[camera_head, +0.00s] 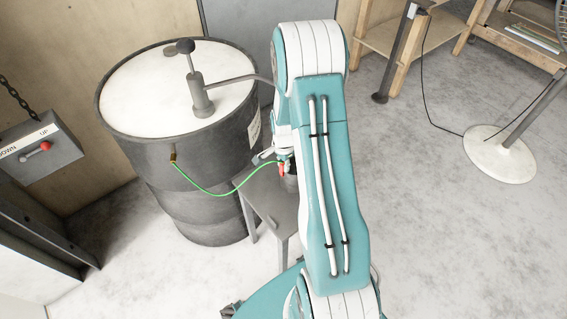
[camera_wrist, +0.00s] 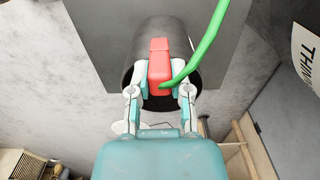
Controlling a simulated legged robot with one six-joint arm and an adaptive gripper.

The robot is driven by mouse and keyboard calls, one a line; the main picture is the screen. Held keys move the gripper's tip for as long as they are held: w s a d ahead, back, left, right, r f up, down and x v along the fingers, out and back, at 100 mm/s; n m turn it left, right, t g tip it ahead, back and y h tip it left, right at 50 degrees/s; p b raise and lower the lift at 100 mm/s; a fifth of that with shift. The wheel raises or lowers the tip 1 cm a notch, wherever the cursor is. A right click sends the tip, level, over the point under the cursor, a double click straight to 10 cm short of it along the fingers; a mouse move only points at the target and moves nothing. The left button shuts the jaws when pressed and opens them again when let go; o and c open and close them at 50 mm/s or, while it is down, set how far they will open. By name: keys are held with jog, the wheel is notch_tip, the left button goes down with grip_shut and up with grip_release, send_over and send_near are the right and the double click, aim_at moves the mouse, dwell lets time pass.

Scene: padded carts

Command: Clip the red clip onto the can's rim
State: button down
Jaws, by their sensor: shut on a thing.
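The red clip (camera_wrist: 160,62) is held between the two fingers of my gripper (camera_wrist: 159,82). A green wire (camera_wrist: 207,40) runs from the clip. In the head view the clip (camera_head: 282,169) shows small beside my arm. The can (camera_wrist: 184,38) is a dark cylinder behind the clip in the wrist view. In the head view the can (camera_head: 291,183) is mostly hidden by my arm, on a grey stand (camera_head: 268,203). The clip overlaps the can's rim in the wrist view; I cannot tell whether it touches or grips the rim.
A large dark drum (camera_head: 190,190) with a pump (camera_head: 200,95) stands left of the stand. The green wire joins a brass fitting (camera_head: 173,156) on the drum and hangs slack. A switch box (camera_head: 40,148) hangs far left. The floor right of my arm is clear up to a round white base (camera_head: 499,153).

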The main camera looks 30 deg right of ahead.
jog(key=shift+c, duration=2.4)
grip_release()
jog(key=shift+r, duration=0.1)
jog(key=shift+w+a+r, duration=0.1)
jog(key=shift+r, duration=4)
